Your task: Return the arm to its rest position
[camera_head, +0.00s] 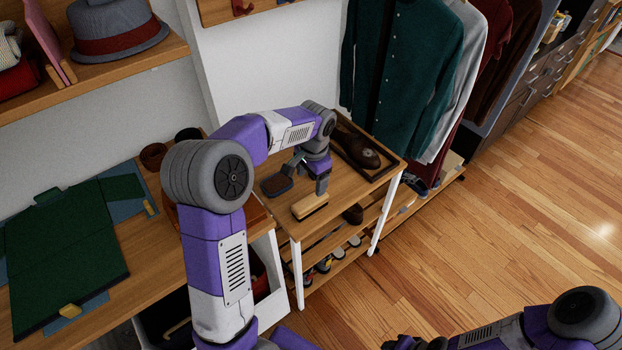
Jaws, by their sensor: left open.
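My left arm comes up from the bottom and bends at a large grey joint, then reaches over a small wooden table (343,196). My left gripper (305,178) points down above the table, open, with nothing seen between its fingers. A pale wooden brush (310,206) lies just below and in front of it. A dark brown brush or pad (277,186) lies to its left. I cannot tell whether a fingertip touches either one.
A brown shoe (357,149) sits in a tray behind the gripper. Hanging clothes (400,70) stand close behind the table. Open floor (510,210) lies to the right.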

